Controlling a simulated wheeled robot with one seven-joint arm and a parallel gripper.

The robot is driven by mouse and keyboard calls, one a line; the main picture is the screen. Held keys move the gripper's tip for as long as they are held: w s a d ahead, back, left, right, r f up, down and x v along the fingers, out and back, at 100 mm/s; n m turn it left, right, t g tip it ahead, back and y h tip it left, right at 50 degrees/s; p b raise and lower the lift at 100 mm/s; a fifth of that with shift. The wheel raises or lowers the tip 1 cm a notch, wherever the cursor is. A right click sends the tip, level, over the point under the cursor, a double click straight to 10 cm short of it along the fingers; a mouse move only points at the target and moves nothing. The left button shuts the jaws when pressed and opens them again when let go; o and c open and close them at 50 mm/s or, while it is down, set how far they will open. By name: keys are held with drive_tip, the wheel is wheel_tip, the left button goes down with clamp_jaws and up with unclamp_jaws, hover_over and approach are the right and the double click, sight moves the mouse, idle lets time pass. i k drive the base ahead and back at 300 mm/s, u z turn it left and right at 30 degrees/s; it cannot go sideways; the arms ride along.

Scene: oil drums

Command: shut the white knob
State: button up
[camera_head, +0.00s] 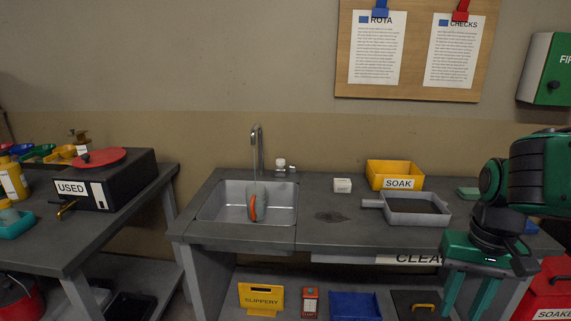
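The white knob (281,164) is small and stands on the counter behind the sink (228,201), just right of the tall curved tap (255,140). A thin pale line runs down from the tap into the sink, like a trickle of water. A grey and orange object (260,206) is in the sink below the tap. My gripper (468,297) is at the lower right, in front of the counter and far from the knob. Its two green fingers point down and are apart, with nothing visible between them.
A white box (342,185), a yellow SOAK bin (395,175) and a grey tray (416,208) are on the counter between the knob and my arm. A left bench (85,235) holds a black USED box (115,180). The counter just right of the sink is mostly clear.

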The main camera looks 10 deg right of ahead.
sight(280, 162)
drive_tip(key=z, duration=0.05)
drive_tip(key=i, duration=1)
drive_tip(key=u, duration=0.1)
